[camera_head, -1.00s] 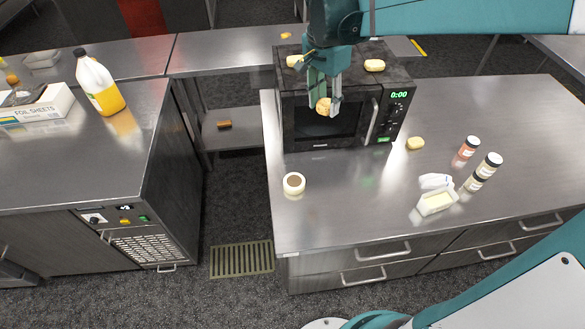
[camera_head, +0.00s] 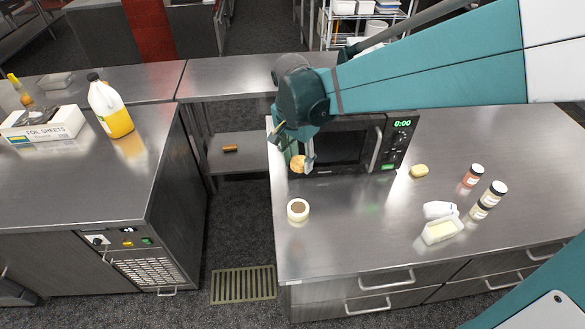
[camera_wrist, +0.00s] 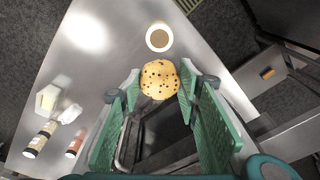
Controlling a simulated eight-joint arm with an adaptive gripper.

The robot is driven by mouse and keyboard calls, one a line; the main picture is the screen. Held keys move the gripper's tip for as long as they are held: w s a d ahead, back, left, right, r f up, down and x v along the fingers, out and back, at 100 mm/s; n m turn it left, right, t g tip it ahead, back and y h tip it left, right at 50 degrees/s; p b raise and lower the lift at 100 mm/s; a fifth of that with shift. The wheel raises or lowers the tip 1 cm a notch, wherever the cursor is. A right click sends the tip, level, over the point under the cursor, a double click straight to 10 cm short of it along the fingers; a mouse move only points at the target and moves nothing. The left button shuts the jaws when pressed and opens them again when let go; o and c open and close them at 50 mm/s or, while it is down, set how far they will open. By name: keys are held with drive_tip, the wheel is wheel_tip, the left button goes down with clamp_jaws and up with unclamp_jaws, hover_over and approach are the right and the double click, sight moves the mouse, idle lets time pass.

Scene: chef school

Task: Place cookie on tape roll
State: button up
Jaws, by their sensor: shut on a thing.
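The cookie (camera_head: 297,163) is round and golden with dark chips. My gripper (camera_head: 302,160) is shut on it in front of the microwave's left side. In the wrist view the cookie (camera_wrist: 159,79) sits between the tips of the two green fingers. The tape roll (camera_head: 298,209), cream with a brown centre, lies flat on the steel counter, below the gripper in the head view. In the wrist view the tape roll (camera_wrist: 159,37) shows just beyond the cookie, apart from it. The cookie is held above the counter.
A black microwave (camera_head: 345,147) stands behind the gripper. A yellow potato-like item (camera_head: 419,171), spice jars (camera_head: 473,176) and a butter dish (camera_head: 441,231) are to the right. The counter (camera_head: 350,235) around the tape roll is clear; its left edge is close.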

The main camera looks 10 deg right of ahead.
hover_over(299, 207)
wheel_tip(299, 207, down, 11)
drive_tip(key=shift+a, duration=0.2)
drive_tip(key=shift+s+f, duration=0.1)
drive_tip(key=shift+f, duration=0.1)
drive_tip(key=shift+f, duration=2.8)
drive_tip(key=shift+f, duration=2.1)
drive_tip(key=shift+f+b, duration=0.15)
drive_tip(key=shift+b, duration=0.15)
drive_tip(key=shift+c, duration=0.2)
drive_tip(key=o, duration=0.9)
